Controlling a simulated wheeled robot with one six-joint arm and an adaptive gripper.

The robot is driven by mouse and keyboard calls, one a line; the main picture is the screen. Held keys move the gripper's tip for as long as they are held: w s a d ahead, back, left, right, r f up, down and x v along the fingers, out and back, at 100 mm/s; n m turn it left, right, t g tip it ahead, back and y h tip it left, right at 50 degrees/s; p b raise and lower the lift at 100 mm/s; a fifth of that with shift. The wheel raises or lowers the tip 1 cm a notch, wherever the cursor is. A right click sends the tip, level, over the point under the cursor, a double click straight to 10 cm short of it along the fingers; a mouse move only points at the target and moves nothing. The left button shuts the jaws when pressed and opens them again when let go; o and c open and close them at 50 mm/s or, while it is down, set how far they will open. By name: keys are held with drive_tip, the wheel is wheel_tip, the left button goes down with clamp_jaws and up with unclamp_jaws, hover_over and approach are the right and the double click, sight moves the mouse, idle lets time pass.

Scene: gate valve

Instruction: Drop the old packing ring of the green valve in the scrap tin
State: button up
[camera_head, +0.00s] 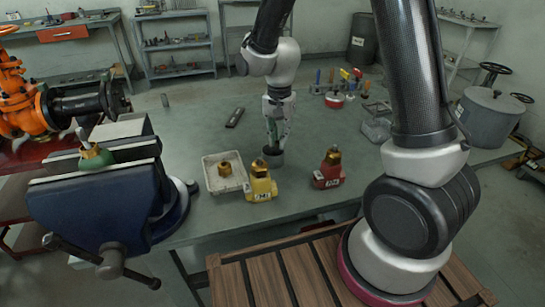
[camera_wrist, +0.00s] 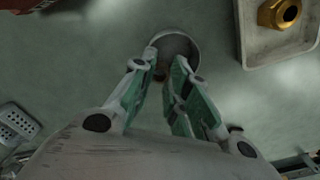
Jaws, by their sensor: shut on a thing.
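The green valve (camera_head: 95,157) sits in the jaws of the blue vise at the left, its stem pointing up. My gripper (camera_head: 273,145) points down over the bench, right at a small round grey tin (camera_head: 273,159). In the wrist view the tin (camera_wrist: 182,44) is open at the top, and my fingertips (camera_wrist: 168,76) are at its near rim. The fingers are shut on a small dark thing (camera_wrist: 161,76), apparently the old packing ring; the fingers hide most of it. I cannot tell whether it is inside the rim.
A white tray (camera_head: 209,186) with a brass nut (camera_head: 225,169) stands left of the tin. A yellow valve (camera_head: 260,184) and a red valve (camera_head: 329,170) stand nearer the front edge. The bench behind the tin is mostly clear.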

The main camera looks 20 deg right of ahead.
drive_tip(key=shift+f, duration=0.4)
drive_tip(key=o, duration=0.9)
wheel_tip(320, 180, up, 12)
drive_tip(key=shift+r, duration=0.1)
